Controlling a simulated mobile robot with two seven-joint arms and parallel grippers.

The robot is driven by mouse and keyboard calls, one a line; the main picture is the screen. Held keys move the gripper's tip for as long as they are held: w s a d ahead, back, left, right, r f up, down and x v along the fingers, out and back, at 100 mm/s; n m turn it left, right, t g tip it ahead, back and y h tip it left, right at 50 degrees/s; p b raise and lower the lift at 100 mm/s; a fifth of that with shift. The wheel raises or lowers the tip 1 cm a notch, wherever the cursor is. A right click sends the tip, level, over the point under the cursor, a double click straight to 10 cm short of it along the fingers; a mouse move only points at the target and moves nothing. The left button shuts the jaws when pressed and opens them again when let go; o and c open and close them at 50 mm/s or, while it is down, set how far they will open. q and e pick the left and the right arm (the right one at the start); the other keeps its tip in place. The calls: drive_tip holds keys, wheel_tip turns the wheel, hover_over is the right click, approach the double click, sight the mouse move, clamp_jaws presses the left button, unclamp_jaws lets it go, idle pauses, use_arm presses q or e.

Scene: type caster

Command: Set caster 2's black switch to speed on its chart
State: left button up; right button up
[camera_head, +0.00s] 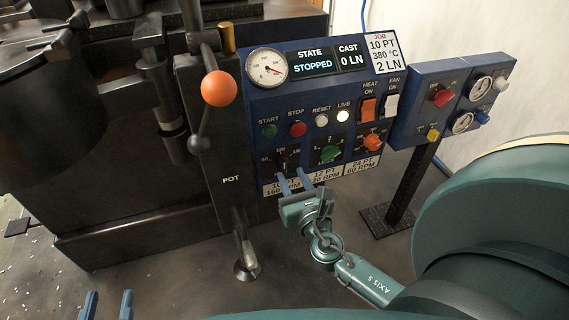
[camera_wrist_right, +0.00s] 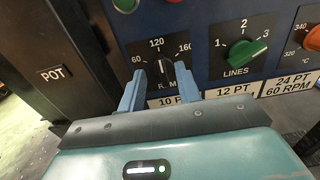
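The black switch (camera_head: 282,160) is at the lower left of the blue control panel (camera_head: 257,104). In the right wrist view the black switch (camera_wrist_right: 165,70) has marks 60, 120 and 160; its exact pointing is hard to tell. My right gripper (camera_head: 292,181) is open, with its blue fingers (camera_wrist_right: 160,80) apart on either side of the switch's front; contact cannot be told. The chart strip (camera_head: 326,176) below shows 10 PT 160 RPM, 12 PT partly hidden, and 24 PT 60 RPM. The job card (camera_head: 383,52) reads 10 PT, 380 °C, 2 LN. My left gripper (camera_head: 108,305) is open and empty.
The green lines knob (camera_head: 329,154) and orange knob (camera_head: 374,142) are right of the switch. A lever with an orange ball (camera_head: 219,88) and the POT column (camera_head: 230,181) stand left. A second blue box (camera_head: 415,100) is at the right. The display (camera_head: 312,62) reads STOPPED.

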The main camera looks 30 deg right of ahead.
sight(284, 163)
drive_tip(key=x, duration=0.5)
drive_tip(key=shift+w, duration=0.35)
drive_tip(key=shift+c, duration=0.4)
clamp_jaws()
